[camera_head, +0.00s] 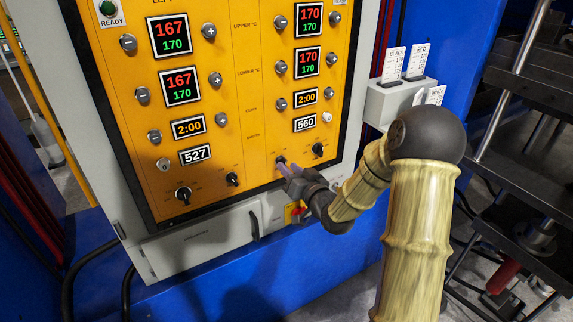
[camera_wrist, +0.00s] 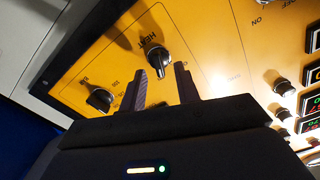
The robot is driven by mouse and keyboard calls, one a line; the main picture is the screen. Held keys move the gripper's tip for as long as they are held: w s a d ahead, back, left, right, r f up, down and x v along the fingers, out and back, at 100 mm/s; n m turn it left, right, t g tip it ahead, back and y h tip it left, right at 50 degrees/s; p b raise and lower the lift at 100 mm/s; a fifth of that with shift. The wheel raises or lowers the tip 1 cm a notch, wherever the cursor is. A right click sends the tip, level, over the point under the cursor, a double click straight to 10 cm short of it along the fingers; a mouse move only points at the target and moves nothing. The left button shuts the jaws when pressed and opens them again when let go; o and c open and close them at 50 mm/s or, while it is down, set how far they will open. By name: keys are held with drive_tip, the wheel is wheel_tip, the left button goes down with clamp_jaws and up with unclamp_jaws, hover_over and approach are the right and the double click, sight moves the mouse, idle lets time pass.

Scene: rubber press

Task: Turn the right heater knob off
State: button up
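The right heater knob (camera_head: 281,160) is a small black knob low on the right column of the orange panel (camera_head: 247,110). In the wrist view, the black knob marked HEAT (camera_wrist: 157,58) has a light pointer line and lies between and just beyond my two fingertips. My gripper (camera_head: 285,168) is at this knob, with its dark fingers toward the panel. In the wrist view my gripper (camera_wrist: 163,78) is open, with a clear gap between the fingers. I cannot tell whether either finger touches the knob. The knob's on and off marks are not readable here.
Another black knob (camera_head: 318,149) is close by on the right; the wrist view shows a black knob (camera_wrist: 99,99) at left. Two more knobs (camera_head: 232,179) sit left. A red and yellow switch (camera_head: 296,211) is below. A grey card box (camera_head: 388,102) stands right of the cabinet.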

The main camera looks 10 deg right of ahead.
drive_tip(key=shift+x, duration=1.25)
drive_tip(key=c, duration=0.6)
drive_tip(key=shift+c, duration=0.2)
